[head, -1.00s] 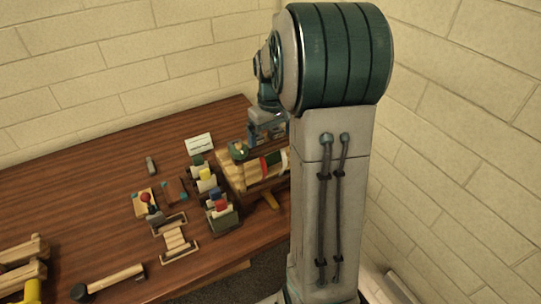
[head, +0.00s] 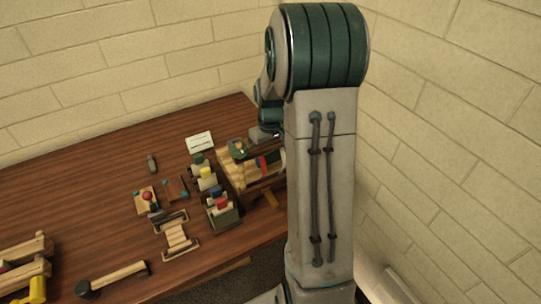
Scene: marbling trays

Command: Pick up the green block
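A small green block (head: 198,158) appears at the back of a row of coloured pieces near the right side of the table. A second green item (head: 238,149) with a pale or yellow spot lies at the back of the wooden rack; I cannot tell its exact shape. My gripper (head: 264,134) is at the far right of the table, close to the back end of the rack and partly hidden by my own arm. Its fingers are too small and covered to read, and I see no block in it.
A wooden rack (head: 229,172) holds red, green and white rolls. Yellow (head: 207,172), blue and red (head: 219,203) pieces stand in small holders. A white card (head: 199,142) is behind them. A wooden-handled tool (head: 118,277) lies in front. The table's back left is clear.

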